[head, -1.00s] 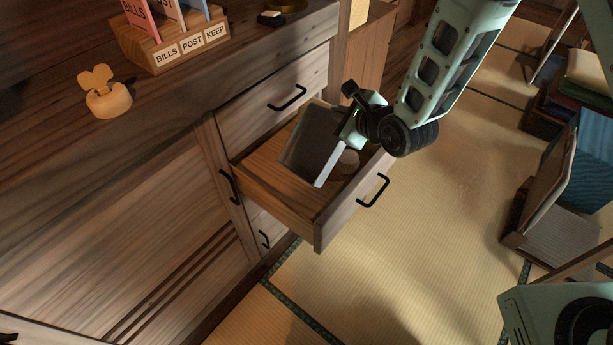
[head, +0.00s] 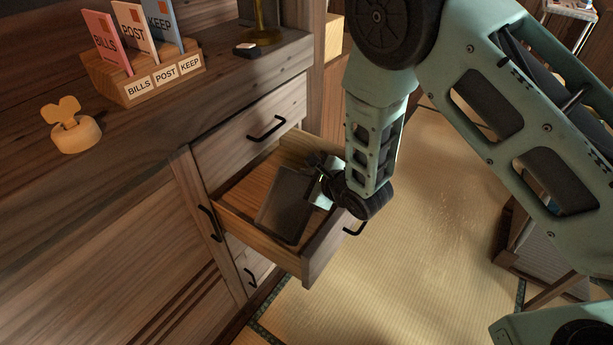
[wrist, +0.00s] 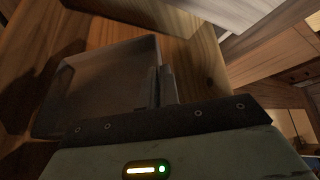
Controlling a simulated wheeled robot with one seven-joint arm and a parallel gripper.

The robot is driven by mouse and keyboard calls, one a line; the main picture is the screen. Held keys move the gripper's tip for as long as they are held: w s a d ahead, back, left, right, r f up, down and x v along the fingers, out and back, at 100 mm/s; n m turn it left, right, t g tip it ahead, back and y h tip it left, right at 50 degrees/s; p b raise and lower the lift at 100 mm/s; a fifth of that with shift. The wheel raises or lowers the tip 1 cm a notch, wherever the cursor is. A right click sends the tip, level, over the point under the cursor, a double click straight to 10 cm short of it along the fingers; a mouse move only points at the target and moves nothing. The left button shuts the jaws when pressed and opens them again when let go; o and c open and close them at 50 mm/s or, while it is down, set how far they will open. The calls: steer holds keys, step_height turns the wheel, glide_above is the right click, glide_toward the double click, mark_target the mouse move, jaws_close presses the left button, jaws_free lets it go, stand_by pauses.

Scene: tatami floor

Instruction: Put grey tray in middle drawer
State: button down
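The grey tray (head: 284,204) is inside the open middle drawer (head: 243,222), within its walls. It looks nearly flat there, but I cannot tell whether it fully rests on the drawer bottom. My gripper (head: 318,172) is low over the drawer, at the tray's right side. In the wrist view, my gripper's narrow fingers (wrist: 163,86) are close together at the rim of the tray (wrist: 100,85) and appear shut on it. My arm hides part of the drawer's right end and front.
The closed top drawer (head: 262,122) is just above, and the cabinet top holds a letter holder (head: 150,85), a wooden object (head: 76,134) and a small dark item (head: 246,49). The tatami floor (head: 400,270) in front of the drawer is clear.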

steer(key=shift+f, duration=0.15)
steer(key=c, duration=1.6)
jaws_free()
steer(key=shift+c, duration=0.2)
